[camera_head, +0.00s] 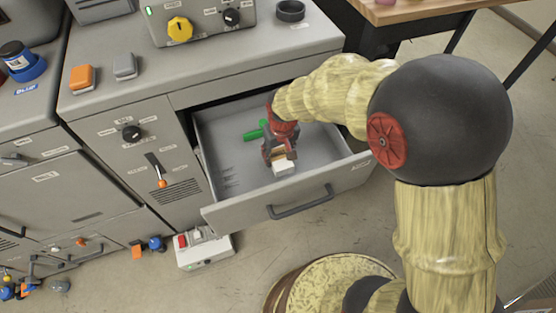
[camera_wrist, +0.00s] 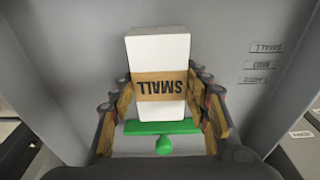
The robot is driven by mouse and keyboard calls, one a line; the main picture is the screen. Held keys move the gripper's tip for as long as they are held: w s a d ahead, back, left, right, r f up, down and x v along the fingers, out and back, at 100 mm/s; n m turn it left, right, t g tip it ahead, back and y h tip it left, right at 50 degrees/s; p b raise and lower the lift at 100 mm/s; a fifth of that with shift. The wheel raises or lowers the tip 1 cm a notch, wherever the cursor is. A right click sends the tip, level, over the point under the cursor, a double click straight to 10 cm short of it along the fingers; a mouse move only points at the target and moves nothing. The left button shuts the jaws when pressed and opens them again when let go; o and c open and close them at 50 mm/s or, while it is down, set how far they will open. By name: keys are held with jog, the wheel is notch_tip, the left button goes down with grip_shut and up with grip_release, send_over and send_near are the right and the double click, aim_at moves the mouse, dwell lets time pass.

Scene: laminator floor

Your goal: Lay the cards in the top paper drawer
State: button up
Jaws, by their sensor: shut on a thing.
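The cards (camera_wrist: 159,55) are a white block with a brown band reading SMALL. My gripper (camera_wrist: 162,108) is shut on them, with a finger at each side of the band. In the head view the cards (camera_head: 284,168) show as a small white block below my gripper (camera_head: 280,152), over the inside of the open top drawer (camera_head: 315,199). A green piece with a knob (camera_wrist: 163,146) shows below the cards in the wrist view; the green piece also shows in the head view (camera_head: 253,134). I cannot tell whether the cards touch the drawer floor.
Labels (camera_wrist: 262,66) reading SMALL and other sizes mark the drawer floor. The drawer front has a dark handle (camera_head: 302,204). A control box with a yellow knob (camera_head: 180,28) stands on the cabinet top. A small switch box (camera_head: 204,249) sits on the floor by the drawer.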

aim_at(278, 160)
notch_tip(278, 160, down, 3)
jog(key=shift+f+b, duration=0.1)
jog(key=shift+b, duration=0.3)
jog(key=o, duration=1.4)
